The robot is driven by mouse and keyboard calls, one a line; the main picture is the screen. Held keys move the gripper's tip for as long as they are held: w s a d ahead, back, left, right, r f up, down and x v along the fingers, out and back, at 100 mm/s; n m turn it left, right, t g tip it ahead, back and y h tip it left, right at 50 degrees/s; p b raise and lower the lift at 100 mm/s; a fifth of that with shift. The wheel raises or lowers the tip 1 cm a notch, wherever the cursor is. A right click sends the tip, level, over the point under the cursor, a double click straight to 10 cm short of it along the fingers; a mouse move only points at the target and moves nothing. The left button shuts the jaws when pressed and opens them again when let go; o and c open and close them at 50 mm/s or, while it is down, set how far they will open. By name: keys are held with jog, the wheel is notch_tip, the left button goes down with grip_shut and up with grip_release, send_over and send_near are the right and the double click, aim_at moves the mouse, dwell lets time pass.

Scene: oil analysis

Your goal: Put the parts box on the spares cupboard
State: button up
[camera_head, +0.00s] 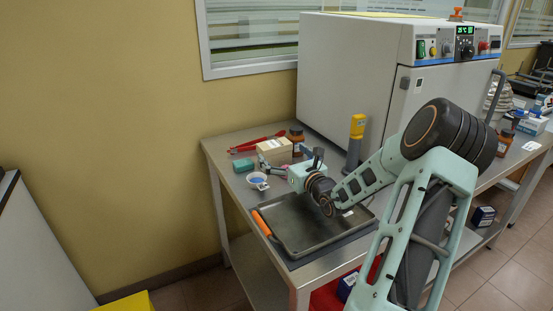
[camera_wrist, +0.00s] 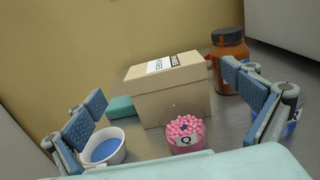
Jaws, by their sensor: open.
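A closed tan cardboard box (camera_head: 274,149), which looks like the parts box, stands on the steel bench (camera_head: 222,160) near the wall. In the wrist view the box (camera_wrist: 165,88) sits straight ahead, with a white label on its lid. My gripper (camera_head: 291,163) is open and empty on the near side of the box. In the wrist view its blue-padded fingers (camera_wrist: 168,100) are spread wide, with the box beyond and between them, apparently untouched. A pale grey cabinet (camera_head: 40,255) stands at the left edge; I cannot tell if it is the spares cupboard.
A jar of pink beads (camera_wrist: 185,135) stands just before the box. A white cup (camera_wrist: 103,147), a teal block (camera_head: 243,165) and a brown bottle (camera_head: 296,134) are close by. A dark tray (camera_head: 318,232) lies below my arm. A large oven (camera_head: 345,75) stands behind.

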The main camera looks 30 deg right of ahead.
aim_at(274, 143)
jog(key=w, duration=0.4)
jog(key=w+b, duration=0.1)
jog(key=w, duration=0.1)
jog(key=shift+d, duration=0.4)
jog(key=c, duration=1.5)
jog(key=shift+o, duration=0.2)
jog(key=shift+r, duration=0.4)
notch_tip(274, 143, up, 2)
jog(key=shift+r+p, duration=0.1)
jog(key=shift+p, duration=0.3)
jog(key=s+a+r+p, duration=0.3)
jog(key=s+a+r, duration=0.3)
jog(key=s+r, duration=0.4)
jog(key=shift+s+a, duration=0.3)
jog(key=shift+s, duration=0.9)
